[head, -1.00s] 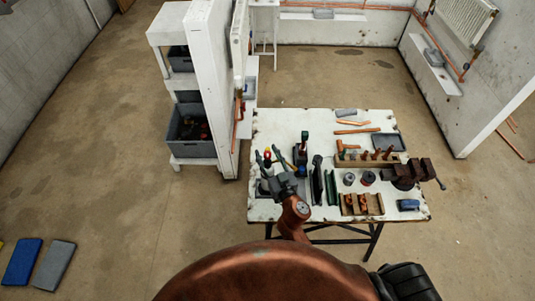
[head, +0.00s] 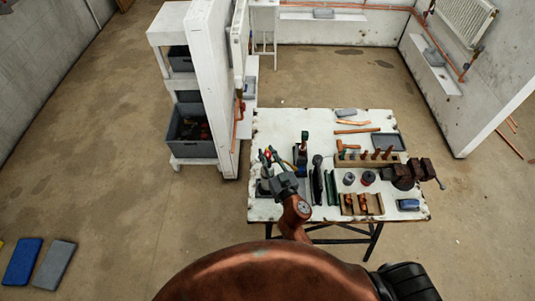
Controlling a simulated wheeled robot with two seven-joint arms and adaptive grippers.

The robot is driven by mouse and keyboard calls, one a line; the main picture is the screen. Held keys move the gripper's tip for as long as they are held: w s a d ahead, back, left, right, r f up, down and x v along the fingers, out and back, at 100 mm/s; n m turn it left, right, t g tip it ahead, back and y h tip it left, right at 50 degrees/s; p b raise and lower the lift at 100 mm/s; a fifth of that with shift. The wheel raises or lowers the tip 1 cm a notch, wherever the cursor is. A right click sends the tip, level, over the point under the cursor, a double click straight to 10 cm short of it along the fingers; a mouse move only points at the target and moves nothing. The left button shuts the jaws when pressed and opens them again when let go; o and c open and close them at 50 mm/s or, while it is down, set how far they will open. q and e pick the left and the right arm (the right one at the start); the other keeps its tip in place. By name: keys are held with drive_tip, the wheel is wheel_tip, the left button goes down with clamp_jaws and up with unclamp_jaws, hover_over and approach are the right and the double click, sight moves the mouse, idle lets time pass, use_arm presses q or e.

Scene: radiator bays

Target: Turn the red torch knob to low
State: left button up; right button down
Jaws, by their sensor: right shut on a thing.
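My right gripper (head: 270,157) is over the left end of the white workbench (head: 385,122), its fingers pointing away from me. It is shut on the red torch knob (head: 268,154), a small red patch at its fingertips. The knob's setting is too small to read. The torch body is mostly hidden behind the gripper and wrist. Dark upright tools, one with a green top (head: 304,135), stand just right of the gripper. My left gripper is not in view.
A wooden rack (head: 355,161), two small tins, a wooden box (head: 347,209) and a vise (head: 404,176) fill the bench's right side. A white partition wall (head: 217,90) with shelves stands close on the left. Floor beyond the bench is clear.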

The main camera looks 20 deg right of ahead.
drive_tip(key=n+y+p, duration=0.1)
drive_tip(key=y, duration=0.1)
drive_tip(key=n+g+y+p, duration=0.1)
drive_tip(key=p, duration=0.1)
drive_tip(key=n+y+p, duration=0.1)
drive_tip(key=y, duration=0.1)
drive_tip(key=shift+d+r+n+g+y+p, duration=0.1)
drive_tip(key=shift+r+n+g+y+p, duration=0.2)
drive_tip(key=shift+n, duration=0.1)
drive_tip(key=n+y, duration=0.1)
drive_tip(key=g+y, duration=0.1)
drive_tip(key=shift+f+n+y+p, duration=0.2)
drive_tip(key=shift+n+y+p, duration=0.1)
drive_tip(key=shift+n+p, duration=0.1)
drive_tip(key=shift+w+n+g+y, duration=0.1)
drive_tip(key=shift+n+g+y, duration=0.4)
drive_tip(key=shift+g+y, duration=0.15)
drive_tip(key=shift+f+n+g+y+b, duration=0.15)
drive_tip(key=shift+n+g+y+b, duration=0.3)
drive_tip(key=shift+n+g+y, duration=0.45)
drive_tip(key=n+g+y+b, duration=0.2)
drive_tip(key=g, duration=0.1)
drive_tip(key=shift+f+b, duration=0.1)
drive_tip(key=shift+b, duration=0.25)
drive_tip(key=shift+n+g+y+b, duration=0.45)
drive_tip(key=shift+n+g+b, duration=0.1)
drive_tip(key=shift+n+g, duration=0.25)
drive_tip(key=c, duration=1.6)
unclamp_jaws()
